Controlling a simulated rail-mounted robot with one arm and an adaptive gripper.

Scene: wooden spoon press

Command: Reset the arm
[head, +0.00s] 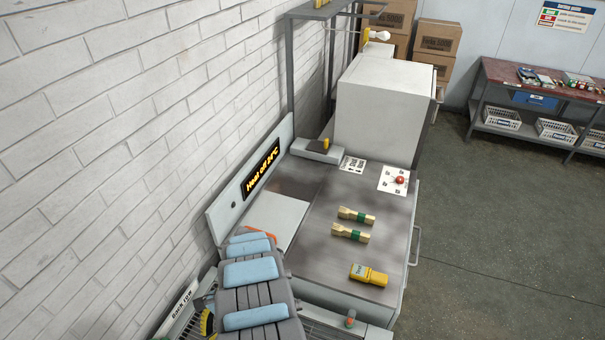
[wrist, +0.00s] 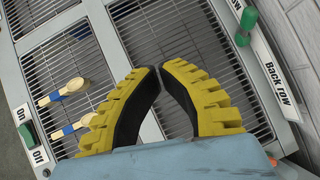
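My gripper has yellow ribbed fingers with black pads, and in the wrist view (wrist: 159,70) the tips come together with nothing visible between them. It is over a metal wire rack (wrist: 185,50), empty beneath the fingers. In the head view my arm reaches to the lower left, and only a yellow bit of the gripper (head: 206,322) shows beside the rack edge labelled "Back row". Two wooden spoons with blue bands, an upper one (wrist: 62,92) and a lower one (wrist: 70,130), lie on the rack's left part in the wrist view.
Two green-banded wooden pieces (head: 356,215) (head: 350,234) and a yellow device (head: 368,275) lie on the grey worktop (head: 315,225). A red button (head: 400,180) sits beyond them. A display (head: 262,170) reads "Heat off 24°C". A brick wall stands close on the left; floor at right is clear.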

